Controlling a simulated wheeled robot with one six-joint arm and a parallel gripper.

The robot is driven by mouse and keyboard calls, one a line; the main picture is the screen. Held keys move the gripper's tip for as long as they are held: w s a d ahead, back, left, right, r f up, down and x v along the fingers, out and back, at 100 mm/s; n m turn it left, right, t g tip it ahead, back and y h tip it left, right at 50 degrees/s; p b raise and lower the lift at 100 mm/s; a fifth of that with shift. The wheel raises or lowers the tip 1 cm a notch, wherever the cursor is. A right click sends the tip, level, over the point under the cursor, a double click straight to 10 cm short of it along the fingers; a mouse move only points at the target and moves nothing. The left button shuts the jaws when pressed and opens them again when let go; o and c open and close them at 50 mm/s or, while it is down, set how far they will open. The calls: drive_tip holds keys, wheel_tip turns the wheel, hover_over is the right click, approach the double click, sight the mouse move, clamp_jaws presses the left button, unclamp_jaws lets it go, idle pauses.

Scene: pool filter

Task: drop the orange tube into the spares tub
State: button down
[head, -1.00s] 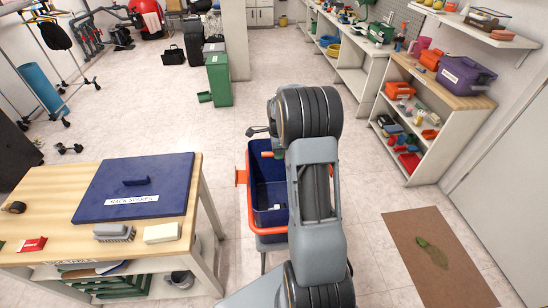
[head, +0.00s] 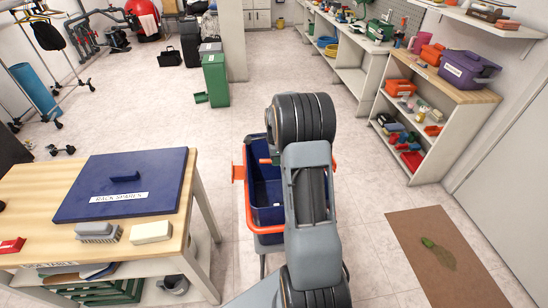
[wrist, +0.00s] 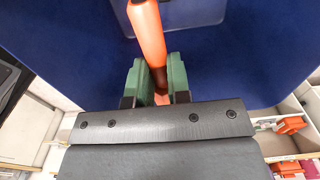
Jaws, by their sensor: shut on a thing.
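The orange tube (wrist: 148,35) is held between the green fingers of my gripper (wrist: 160,78) in the wrist view. It sticks out beyond the fingertips against a dark blue surface. In the head view an open dark blue tub (head: 262,200) with an orange rim stands in front of me, and I see no label on it. My gripper is over this tub, mostly hidden behind my arm; only a bit of green shows. The tube cannot be made out in the head view. A blue lid (head: 124,184) labelled RACK SPARES lies on the wooden table.
The wooden table (head: 30,200) stands at the left with a brush (head: 98,233), a pale block (head: 151,232) and a red item (head: 12,245). A shelf unit (head: 440,150) with a purple box (head: 467,69) stands at the right. A brown mat (head: 440,270) lies on open floor.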

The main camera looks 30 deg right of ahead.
drive_tip(key=shift+f+b, duration=0.3)
drive_tip(key=shift+f, duration=0.55)
drive_tip(key=c, duration=1)
unclamp_jaws()
drive_tip(key=shift+r, duration=0.1)
wheel_tip(320, 180, up, 14)
drive_tip(key=shift+p, duration=0.4)
